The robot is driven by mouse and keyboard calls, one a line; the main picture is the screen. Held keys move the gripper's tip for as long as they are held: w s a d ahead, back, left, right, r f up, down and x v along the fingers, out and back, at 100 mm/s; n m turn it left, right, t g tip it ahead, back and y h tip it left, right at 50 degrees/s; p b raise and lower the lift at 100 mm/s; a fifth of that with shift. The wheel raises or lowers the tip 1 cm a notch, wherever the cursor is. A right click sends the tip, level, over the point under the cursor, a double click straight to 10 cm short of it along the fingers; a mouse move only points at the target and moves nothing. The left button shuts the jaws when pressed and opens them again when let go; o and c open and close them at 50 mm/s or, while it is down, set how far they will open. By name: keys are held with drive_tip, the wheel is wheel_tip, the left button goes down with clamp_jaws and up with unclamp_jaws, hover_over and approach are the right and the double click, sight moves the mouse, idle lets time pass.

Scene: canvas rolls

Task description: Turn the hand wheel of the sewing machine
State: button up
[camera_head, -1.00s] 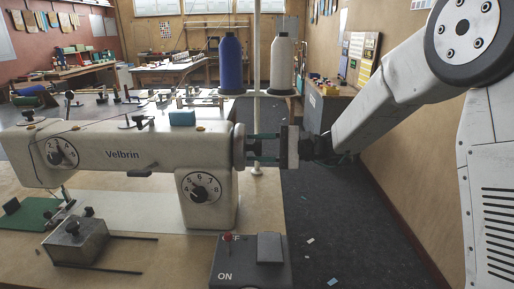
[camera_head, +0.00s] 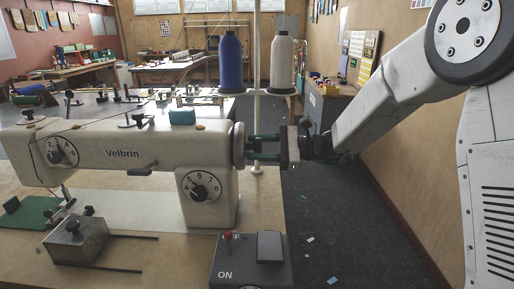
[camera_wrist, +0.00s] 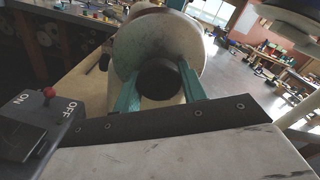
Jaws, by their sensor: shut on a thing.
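The cream sewing machine (camera_head: 135,155), marked "Velbrin", stands on the work table. Its hand wheel (camera_head: 239,146) is the pale disc at the right end of the machine. It fills the upper middle of the wrist view (camera_wrist: 188,45), with a dark round hub (camera_wrist: 159,78) at its centre. My gripper (camera_head: 262,146) reaches in from the right. Its two teal fingers are shut on the hub, one on each side, as the wrist view (camera_wrist: 159,90) shows. The far side of the wheel is hidden.
Blue (camera_head: 230,62) and white (camera_head: 282,64) thread cones stand behind the machine. A metal block (camera_head: 76,243) sits at front left. Open floor lies right of the table.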

drive_tip(key=o, duration=1)
drive_tip(key=shift+w+d, duration=0.1)
drive_tip(key=shift+d, duration=0.05)
drive_tip(key=shift+c, duration=0.2)
drive_tip(key=d, duration=0.7)
drive_tip(key=shift+s+d, duration=0.2)
drive_tip(key=shift+d, duration=0.1)
